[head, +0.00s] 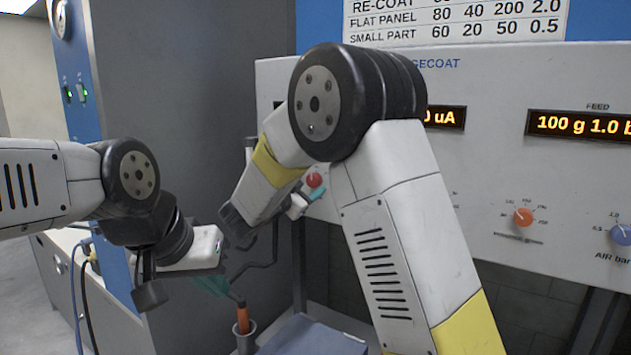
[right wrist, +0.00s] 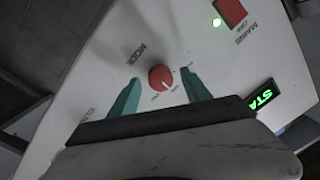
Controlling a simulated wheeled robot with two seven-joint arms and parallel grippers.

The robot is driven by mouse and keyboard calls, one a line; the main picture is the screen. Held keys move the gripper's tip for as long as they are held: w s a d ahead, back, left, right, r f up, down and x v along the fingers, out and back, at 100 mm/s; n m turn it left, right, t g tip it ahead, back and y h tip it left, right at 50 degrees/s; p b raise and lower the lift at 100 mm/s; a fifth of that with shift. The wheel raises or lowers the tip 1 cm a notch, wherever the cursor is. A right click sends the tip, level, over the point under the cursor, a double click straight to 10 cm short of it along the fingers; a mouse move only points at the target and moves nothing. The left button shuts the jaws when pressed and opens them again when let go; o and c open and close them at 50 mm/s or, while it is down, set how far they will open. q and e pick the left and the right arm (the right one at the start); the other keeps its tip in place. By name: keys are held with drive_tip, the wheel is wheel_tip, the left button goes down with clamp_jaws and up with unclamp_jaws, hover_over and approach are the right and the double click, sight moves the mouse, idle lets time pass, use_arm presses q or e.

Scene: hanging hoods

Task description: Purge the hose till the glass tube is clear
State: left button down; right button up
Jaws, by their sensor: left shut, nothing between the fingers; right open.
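A red knob (right wrist: 161,78) labelled MODE sits on the white control panel (right wrist: 90,125) in the right wrist view. My right gripper (right wrist: 162,86) is open, with one teal finger on each side of the knob; I cannot tell whether they touch it. The red knob also shows in the head view (head: 314,180), beside my right gripper (head: 314,194). My left gripper (head: 212,284) is shut and empty, low at the left. Blue and black hoses (head: 78,295) hang at the far left. No glass tube can be made out.
An orange-handled thing (head: 242,320) stands in a grey holder below my left gripper. A red MAINS switch (right wrist: 232,12) has a green lamp beside it. An orange knob (head: 523,217) and a blue knob (head: 621,234) are further right. My right arm covers the panel's middle.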

clamp_jaws()
idle(0.3)
drive_tip(key=n, duration=0.5)
drive_tip(key=shift+r+n, duration=0.1)
drive_tip(key=shift+n, duration=0.3)
drive_tip(key=n+g, duration=0.1)
drive_tip(key=n, duration=0.4)
drive_tip(key=shift+n, duration=0.5)
unclamp_jaws()
